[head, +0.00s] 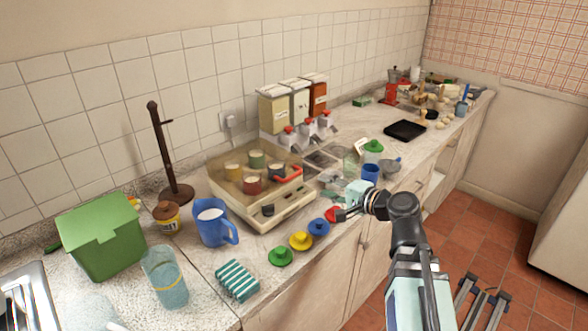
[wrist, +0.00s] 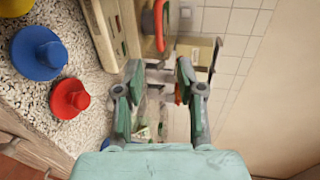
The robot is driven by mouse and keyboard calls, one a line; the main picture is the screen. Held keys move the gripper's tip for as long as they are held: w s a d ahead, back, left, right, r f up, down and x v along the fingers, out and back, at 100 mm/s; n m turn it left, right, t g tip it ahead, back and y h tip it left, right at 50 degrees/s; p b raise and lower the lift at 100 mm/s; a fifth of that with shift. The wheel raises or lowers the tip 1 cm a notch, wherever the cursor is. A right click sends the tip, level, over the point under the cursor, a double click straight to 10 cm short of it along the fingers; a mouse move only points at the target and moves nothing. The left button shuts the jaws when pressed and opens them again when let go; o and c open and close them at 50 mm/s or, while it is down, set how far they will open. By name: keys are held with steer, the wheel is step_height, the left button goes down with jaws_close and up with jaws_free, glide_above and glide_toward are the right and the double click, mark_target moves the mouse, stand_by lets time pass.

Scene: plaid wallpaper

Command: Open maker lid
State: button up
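The maker (head: 268,214) is a cream box on the counter with a see-through brownish lid (head: 225,160) lowered over it. A red handle (head: 289,175) sits at the lid's front right. In the wrist view the red handle (wrist: 159,26) and part of the maker's cream body (wrist: 101,25) show at the top, beyond the fingertips. My gripper (head: 343,212) is to the right of the maker, near the counter's front edge, apart from the handle. In the wrist view my gripper (wrist: 160,72) is open with nothing between the fingers.
Blue (head: 319,227), yellow (head: 301,240) and green (head: 281,256) knobbed lids lie along the front edge, with a red one (wrist: 69,98) close to my gripper. A blue jug (head: 212,225) stands left of the maker; a blue cup (head: 370,173) stands behind my gripper.

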mark_target(295, 176)
steer(key=p+x, duration=0.2)
steer(key=x, duration=1.1)
steer(key=shift+w+a+f, duration=0.2)
steer(key=shift+w+a, duration=0.05)
jaws_close()
